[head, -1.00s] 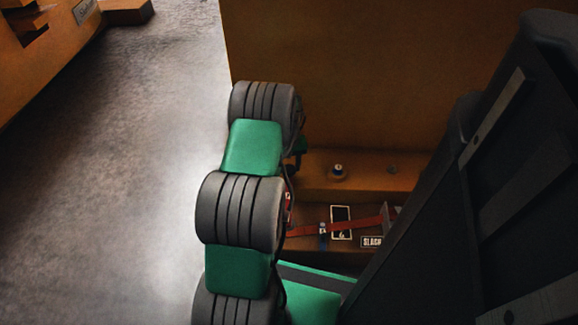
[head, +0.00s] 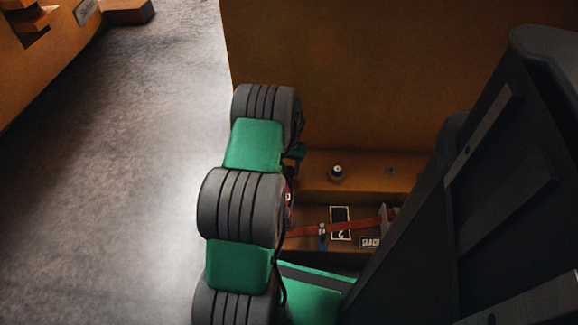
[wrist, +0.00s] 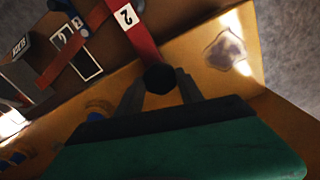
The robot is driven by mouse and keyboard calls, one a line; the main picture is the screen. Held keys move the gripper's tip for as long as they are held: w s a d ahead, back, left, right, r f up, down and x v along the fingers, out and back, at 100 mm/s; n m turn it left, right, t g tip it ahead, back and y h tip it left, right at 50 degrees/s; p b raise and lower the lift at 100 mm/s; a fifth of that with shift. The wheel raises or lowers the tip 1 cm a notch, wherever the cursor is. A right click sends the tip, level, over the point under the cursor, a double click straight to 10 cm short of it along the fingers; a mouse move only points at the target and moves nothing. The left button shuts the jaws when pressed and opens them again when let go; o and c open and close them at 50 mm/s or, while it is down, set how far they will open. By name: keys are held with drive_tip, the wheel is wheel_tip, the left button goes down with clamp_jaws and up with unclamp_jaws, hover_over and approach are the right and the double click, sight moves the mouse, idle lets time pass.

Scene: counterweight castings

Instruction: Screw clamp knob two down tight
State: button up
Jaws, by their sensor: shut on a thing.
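A black clamp knob (wrist: 159,78) sits between the two fingers of my gripper (wrist: 161,90) in the wrist view. The fingers are shut on it from both sides. A red bar (wrist: 138,38) with a white "2" label runs up to the knob. The knob's stem and how far it is screwed in are hidden. In the head view, my green and grey arm covers the gripper and the knob.
An orange-brown casting ledge (head: 350,176) carries a small round post (head: 336,172). A red strap (head: 350,224) crosses the recess below, over a framed label. Blue pieces (wrist: 97,112) show at lower left in the wrist view. Grey floor (head: 120,170) lies open at left.

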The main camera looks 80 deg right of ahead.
sight(289, 170)
drive_tip(key=m+p, duration=0.1)
drive_tip(key=m, duration=0.5)
drive_tip(key=shift+r, duration=0.1)
drive_tip(key=m+p, duration=0.1)
drive_tip(key=m, duration=0.6)
drive_tip(key=shift+d, duration=0.1)
idle(0.4)
drive_tip(key=o, duration=1.1)
drive_tip(key=shift+c, duration=0.2)
drive_tip(key=o, duration=0.3)
wheel_tip(289, 170, up, 8)
drive_tip(key=p, duration=0.2)
drive_tip(key=shift+p, duration=0.4)
